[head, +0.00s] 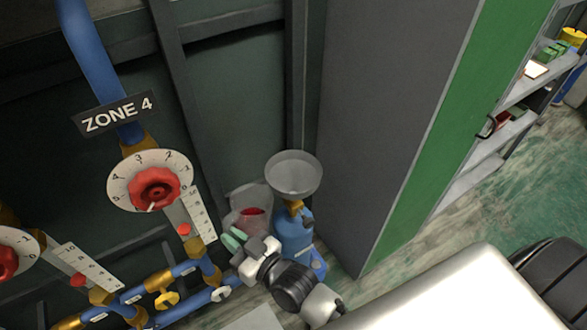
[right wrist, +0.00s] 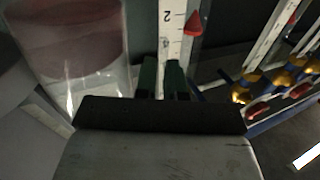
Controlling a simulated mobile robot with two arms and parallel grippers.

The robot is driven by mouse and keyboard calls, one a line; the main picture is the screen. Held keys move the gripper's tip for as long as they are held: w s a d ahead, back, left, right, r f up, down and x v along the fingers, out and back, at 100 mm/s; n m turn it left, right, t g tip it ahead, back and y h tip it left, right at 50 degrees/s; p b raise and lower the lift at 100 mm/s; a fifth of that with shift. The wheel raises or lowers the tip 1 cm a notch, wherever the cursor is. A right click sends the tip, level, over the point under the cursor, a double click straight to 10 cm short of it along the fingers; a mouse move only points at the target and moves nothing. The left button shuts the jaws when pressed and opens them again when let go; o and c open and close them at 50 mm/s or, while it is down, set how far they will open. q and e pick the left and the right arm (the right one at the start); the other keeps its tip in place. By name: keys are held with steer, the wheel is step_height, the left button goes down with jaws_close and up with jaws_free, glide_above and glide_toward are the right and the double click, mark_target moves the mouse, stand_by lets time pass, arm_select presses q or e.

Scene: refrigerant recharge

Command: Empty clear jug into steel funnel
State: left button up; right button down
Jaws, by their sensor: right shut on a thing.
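The clear jug (head: 247,200) is left of the steel funnel, with some red liquid in it. It also shows large at the left of the right wrist view (right wrist: 72,45), with reddish liquid inside. The steel funnel (head: 293,174) sits above a blue cylinder with a brass neck (head: 295,232). My right gripper (head: 236,242) is shut on the jug, just below and in front of it in the head view; its green fingertips (right wrist: 162,78) are close together beside the jug's wall. The exact grip point is hidden. The jug and funnel look close, and I see no liquid flowing. My left gripper is not in view.
A dial with a red knob (head: 155,188) under the ZONE 4 sign (head: 115,113), a scale (head: 197,214) and blue pipes with brass valves (head: 165,280) are to the left. A tall grey cabinet (head: 380,120) stands right of the funnel. Shelves (head: 490,160) are farther right.

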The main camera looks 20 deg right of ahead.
mark_target(235, 211)
steer(key=r+m+p, duration=0.1)
steer(key=r, duration=0.1)
steer(key=d+r+m+p, duration=0.1)
steer(key=r+p, duration=0.1)
steer(key=r, duration=0.1)
steer(key=w+d+r+m+p, duration=0.1)
steer(key=r, duration=0.2)
steer(key=shift+r, duration=0.1)
steer(key=w+d+r+m+p, duration=0.1)
steer(key=w+d+r+m, duration=0.1)
steer(key=d+r+m, duration=0.2)
steer(key=shift+r+m+t+p, duration=0.35)
steer(key=shift+r+m, duration=0.4)
steer(key=shift+m, duration=0.55)
steer(key=shift+w+d+m, duration=0.2)
steer(key=shift+d+m, duration=0.35)
steer(key=shift+m, duration=0.25)
steer(key=shift+d+r+m, duration=0.15)
steer(key=shift+r+m, duration=0.05)
steer(key=shift+m, duration=0.1)
steer(key=shift+w+d+r+m+p, duration=0.3)
steer(key=shift+d+r+m+p, duration=0.2)
steer(key=shift+r+m, duration=0.15)
steer(key=shift+w+d+f+m, duration=0.15)
steer(key=shift+w+d+m, duration=0.2)
steer(key=shift+d+m, duration=0.25)
steer(key=shift+w+d+f+m, duration=0.1)
steer(key=shift+w+d+m, duration=0.25)
steer(key=shift+d, duration=0.45)
